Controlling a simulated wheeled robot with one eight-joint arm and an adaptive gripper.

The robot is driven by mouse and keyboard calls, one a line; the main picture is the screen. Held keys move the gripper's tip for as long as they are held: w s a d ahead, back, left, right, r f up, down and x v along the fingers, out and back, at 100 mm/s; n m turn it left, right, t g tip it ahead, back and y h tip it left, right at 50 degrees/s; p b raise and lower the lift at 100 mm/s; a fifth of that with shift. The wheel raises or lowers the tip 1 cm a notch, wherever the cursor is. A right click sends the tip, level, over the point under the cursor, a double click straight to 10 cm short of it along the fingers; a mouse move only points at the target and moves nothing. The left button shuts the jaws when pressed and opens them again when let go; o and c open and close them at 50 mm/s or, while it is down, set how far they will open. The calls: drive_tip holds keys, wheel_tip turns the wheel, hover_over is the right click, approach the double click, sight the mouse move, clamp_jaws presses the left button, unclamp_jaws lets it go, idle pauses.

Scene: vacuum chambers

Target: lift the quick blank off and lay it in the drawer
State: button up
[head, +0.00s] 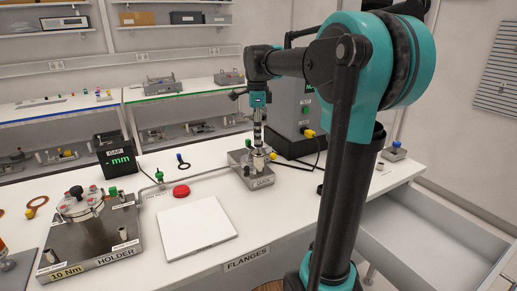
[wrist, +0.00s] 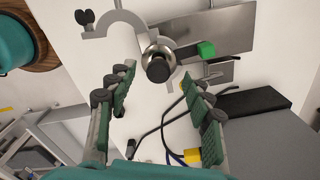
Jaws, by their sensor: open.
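My gripper (head: 258,140) is open and points down above a small metal stand (head: 262,181) at the back middle of the bench. In the wrist view my gripper's two fingers (wrist: 160,100) are apart with nothing between the pads. A round steel piece with a dark knob (wrist: 158,69), apparently the quick blank, lies just beyond the fingertips, roughly centred. A grey curved clamp piece (wrist: 124,17) with a dark wing nut is beside it. In the head view my gripper largely hides the blank. The drawer (head: 425,235) is pulled open at the right; its visible floor is bare.
A green handle (wrist: 207,49) is close beside the blank. A thin pipe (head: 200,177) runs left from the stand to the chamber (head: 82,207) on its holder plate. A dark box (head: 300,115) stands behind my gripper. A white board (head: 196,224) lies in front.

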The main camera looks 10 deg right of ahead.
sight(258, 147)
drive_tip(key=f, duration=0.4)
drive_tip(key=shift+s+d+f, duration=0.1)
drive_tip(key=shift+d+f, duration=0.05)
drive_tip(key=shift+d, duration=0.1)
clamp_jaws()
